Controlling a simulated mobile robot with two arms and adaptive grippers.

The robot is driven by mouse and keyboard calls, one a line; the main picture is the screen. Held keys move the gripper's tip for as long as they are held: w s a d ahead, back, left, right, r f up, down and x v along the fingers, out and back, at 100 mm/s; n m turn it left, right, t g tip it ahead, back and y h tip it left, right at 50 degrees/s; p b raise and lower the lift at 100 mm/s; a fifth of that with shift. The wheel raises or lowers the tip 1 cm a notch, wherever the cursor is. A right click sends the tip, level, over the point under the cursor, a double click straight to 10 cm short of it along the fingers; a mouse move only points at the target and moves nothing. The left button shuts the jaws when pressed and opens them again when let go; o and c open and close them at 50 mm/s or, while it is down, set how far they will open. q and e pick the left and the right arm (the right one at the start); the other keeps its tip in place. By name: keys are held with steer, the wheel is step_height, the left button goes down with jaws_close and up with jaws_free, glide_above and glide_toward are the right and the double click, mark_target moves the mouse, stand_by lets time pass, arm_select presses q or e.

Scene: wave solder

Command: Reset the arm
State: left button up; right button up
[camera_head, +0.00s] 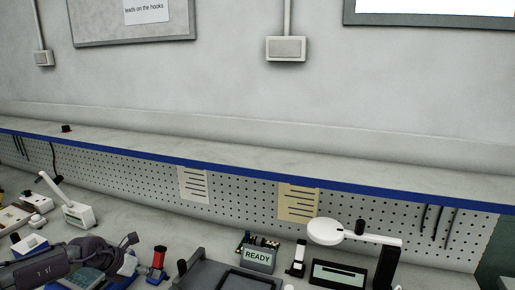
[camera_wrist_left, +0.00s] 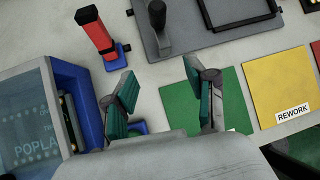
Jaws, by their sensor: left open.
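My left arm comes in from the lower left of the head view, and its gripper (camera_head: 127,254) is low over the bench, at the bottom edge. In the left wrist view the two green-padded fingers of my left gripper (camera_wrist_left: 162,100) are apart, with nothing between them. The gripper is above the bench, between a blue box (camera_wrist_left: 88,88) with lettering on it and a green mat (camera_wrist_left: 232,100). My right arm and gripper are in neither view.
A red post on a blue base (camera_wrist_left: 95,30) and a grey fixture (camera_wrist_left: 182,42) are close by. Yellow "REWORK" mat (camera_wrist_left: 278,80) lies to the right.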

arm_select(q)
steer(key=s+d+n+t+h, duration=0.1)
steer(key=s+d+n+h, duration=0.15)
steer(key=d, duration=0.85)
steer(key=s+d+n+t+h, duration=0.15)
steer(key=d+h, duration=0.25)
steer(key=d, duration=0.7)
steer(key=s+d+r+n+t, duration=0.55)
steer(key=d+n, duration=0.25)
steer(key=n, duration=0.2)
steer(key=s+a+f+n+g+y, duration=0.2)
steer(key=s+a+f+n+y, duration=0.25)
steer(key=s+a+n, duration=0.35)
steer(key=s+a+f+n+g+y, duration=0.1)
steer(key=s+a+f+n+y, duration=0.4)
steer(key=n, duration=0.5)
steer(key=s+a+f+n+g+y, duration=0.1)
steer(key=s+a+f+n+g, duration=0.2)
steer(key=s, duration=0.6)
steer(key=s+a+n+g, duration=0.2)
steer(key=s+n+g, duration=0.15)
steer(key=s, duration=0.65)
step_height(320, 180, down, 25)
steer(key=g, duration=0.2)
steer(key=s+a+f+m+g+b, duration=0.1)
steer(key=s+a+f, duration=0.2)
steer(key=s+f, duration=1.4)
steer(key=shift+s+f, duration=0.35)
steer(key=shift+f, duration=0.45)
